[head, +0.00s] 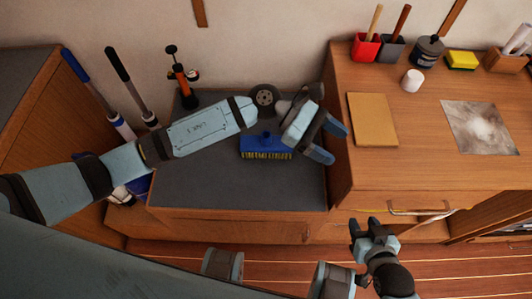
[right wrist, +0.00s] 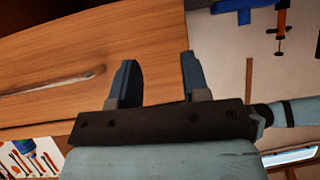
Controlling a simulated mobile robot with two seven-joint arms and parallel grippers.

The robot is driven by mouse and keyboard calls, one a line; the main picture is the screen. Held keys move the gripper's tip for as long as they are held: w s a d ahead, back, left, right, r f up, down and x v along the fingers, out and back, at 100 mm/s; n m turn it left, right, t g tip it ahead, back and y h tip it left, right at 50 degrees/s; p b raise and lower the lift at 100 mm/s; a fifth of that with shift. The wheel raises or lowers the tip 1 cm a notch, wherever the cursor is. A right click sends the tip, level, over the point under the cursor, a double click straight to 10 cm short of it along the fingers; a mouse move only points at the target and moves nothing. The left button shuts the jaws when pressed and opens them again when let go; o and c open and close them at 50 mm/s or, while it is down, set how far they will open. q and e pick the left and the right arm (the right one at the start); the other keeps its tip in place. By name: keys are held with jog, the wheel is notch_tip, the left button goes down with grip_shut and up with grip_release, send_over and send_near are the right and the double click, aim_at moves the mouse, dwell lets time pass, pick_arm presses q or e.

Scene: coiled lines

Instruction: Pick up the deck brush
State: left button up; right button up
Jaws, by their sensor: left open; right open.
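The deck brush (head: 266,146) has a blue head and yellow bristles. It lies on the dark grey bench top (head: 205,185) in the head view. My left gripper (head: 331,141) is open above the right end of the bench, to the right of the brush. My left forearm passes just behind and left of the brush. My right gripper (head: 364,227) is open and empty, low in front of the drawer; it also shows in the right wrist view (right wrist: 158,66). A blue shape at the top of that view may be the brush.
Two long-handled tools (head: 130,85) lean at the left. The right wooden cabinet (head: 345,75) rises higher, carrying a tan board (head: 372,120), cups and a yellow sponge (head: 461,60).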

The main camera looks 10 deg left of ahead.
pick_arm(q)
jog(key=w+a+f+m+y+b, duration=0.3)
jog(key=w+a+f+m+y, duration=0.1)
jog(key=f+m+y, duration=0.25)
jog(key=m+t+y+b, duration=0.3)
jog(key=m+t+y, duration=0.2)
jog(key=y, duration=0.3)
send_over(267, 136)
notch_tip(267, 136, down, 3)
jog(key=f, duration=0.8)
jog(key=shift+d+b, duration=0.2)
jog(key=shift+b, duration=0.2)
jog(key=f, duration=0.2)
jog(key=s+f, duration=0.1)
jog(key=f, duration=0.1)
jog(key=shift+s+a+f, duration=0.1)
jog(key=shift+a+f, duration=0.05)
jog(key=shift+f, duration=0.55)
jog(key=shift+c, duration=0.5)
jog(key=shift+r, duration=0.1)
grip_shut()
